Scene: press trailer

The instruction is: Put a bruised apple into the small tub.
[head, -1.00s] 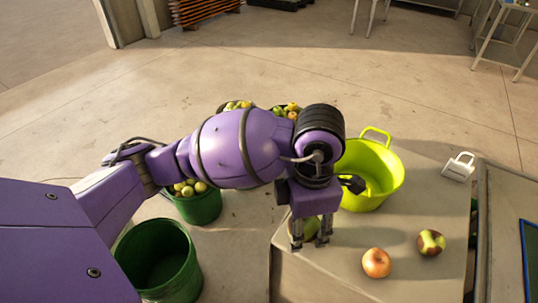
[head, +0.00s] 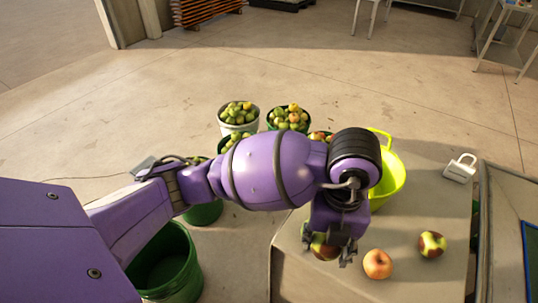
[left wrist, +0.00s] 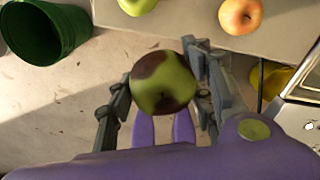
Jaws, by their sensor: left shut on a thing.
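My left gripper (head: 328,251) is shut on a bruised apple (head: 322,247), green with a dark patch. The held apple (left wrist: 162,85) sits between both fingers in the left wrist view. In the head view the gripper is over the pale tabletop, in front of the lime-yellow tub (head: 391,183). My wrist hides the tub's left part. On the tabletop an orange-red apple (head: 378,263) lies right of the gripper. A green apple with dark red patches (head: 432,244) lies farther right. My right gripper is not in view.
A white tag-like block (head: 460,168) stands at the table's (head: 427,200) back right. Green buckets, one near and dark inside (head: 172,260), stand left of the table. Fruit-filled buckets (head: 238,117) stand behind my arm. Bare tabletop lies between the tub and the loose apples.

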